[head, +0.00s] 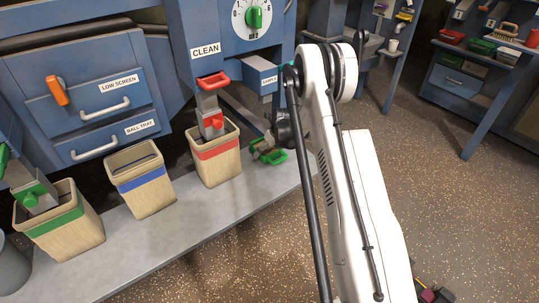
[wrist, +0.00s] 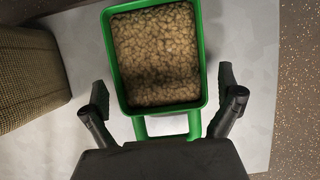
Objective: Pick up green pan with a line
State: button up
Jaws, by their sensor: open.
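The green pan (wrist: 203,60) fills the upper middle of the wrist view. It holds a heap of tan, grain-like material and has a green loop handle (wrist: 194,123) on its near side. My gripper (wrist: 162,98) is open, with one finger on each side of the pan's near end and handle, apart from them. In the head view, part of the green pan (head: 274,157) shows at the grey ledge beside the red-banded bin, partly hidden by my gripper and arm. I cannot make out a line on the pan.
A red-banded bin (head: 217,165) stands left of the pan; its woven side also shows in the wrist view (wrist: 28,75). Blue-banded (head: 145,193) and green-banded (head: 66,236) bins stand farther left on the grey ledge (head: 185,220). Blue machinery (head: 185,80) rises behind. Open speckled floor lies right.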

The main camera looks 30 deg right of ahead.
jog(key=c, duration=1.4)
jog(key=shift+r, duration=0.15)
jog(key=shift+c, duration=0.2)
jog(key=shift+r+p, duration=0.35)
jog(key=shift+r, duration=0.25)
notch_tip(320, 180, up, 2)
jog(key=shift+r+p, duration=0.2)
jog(key=shift+p, duration=0.35)
jog(key=s+d+p, duration=0.1)
jog(key=s, duration=0.5)
jog(key=s+p, duration=0.1)
jog(key=s, duration=0.5)
jog(key=s+d+p, duration=0.1)
jog(key=s, duration=0.4)
jog(key=shift+s+d+f, duration=0.2)
jog(key=shift+s+d, duration=0.15)
jog(key=shift+s, duration=0.05)
jog(key=shift+d, duration=0.1)
